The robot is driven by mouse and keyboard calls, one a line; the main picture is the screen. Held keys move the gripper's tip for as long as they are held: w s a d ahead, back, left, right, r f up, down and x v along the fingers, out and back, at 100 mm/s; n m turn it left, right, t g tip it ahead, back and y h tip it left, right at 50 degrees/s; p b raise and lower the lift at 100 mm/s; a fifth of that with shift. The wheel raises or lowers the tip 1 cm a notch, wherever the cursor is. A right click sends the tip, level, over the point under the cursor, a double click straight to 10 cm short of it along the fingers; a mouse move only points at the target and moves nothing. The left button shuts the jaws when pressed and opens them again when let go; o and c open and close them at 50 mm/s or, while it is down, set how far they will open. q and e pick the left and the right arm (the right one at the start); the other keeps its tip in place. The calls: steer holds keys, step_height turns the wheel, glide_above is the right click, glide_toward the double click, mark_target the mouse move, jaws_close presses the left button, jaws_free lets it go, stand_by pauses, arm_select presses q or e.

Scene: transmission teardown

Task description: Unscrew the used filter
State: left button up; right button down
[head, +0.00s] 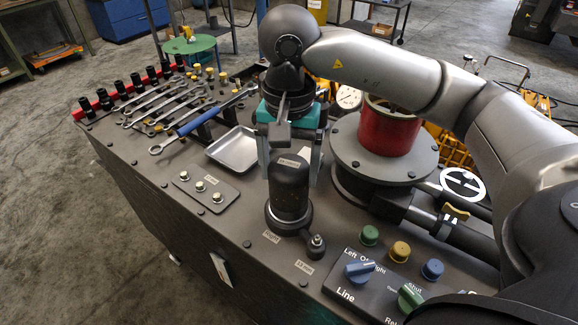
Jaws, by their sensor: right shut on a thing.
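A dark grey, upright cylindrical filter (289,195) with a small label on its top stands on a round collar on the bench top. My right gripper (291,172) comes down over it from behind, with a teal body and two grey fingers. The fingers straddle the upper part of the filter, one on each side, and are shut on it. The filter looks upright and seated in its collar; I cannot tell whether its thread is loose. My left gripper is not in view.
An empty silver tray (234,150) lies left of the filter, with several wrenches (170,100) beyond. A red cylinder (388,128) on a round grey flange stands close on the right. A control panel (385,280) with knobs and buttons is at the front right. A small post (316,243) stands before the filter.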

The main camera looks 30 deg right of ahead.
steer(key=shift+r, duration=0.25)
steer(key=shift+r, duration=0.35)
steer(key=shift+r+p, duration=0.45)
steer(key=shift+p, duration=0.05)
stand_by(0.3)
steer(key=shift+r, duration=0.35)
steer(key=shift+r+p, duration=0.45)
steer(key=shift+r+p, duration=0.3)
steer(key=shift+r, duration=0.3)
stand_by(0.4)
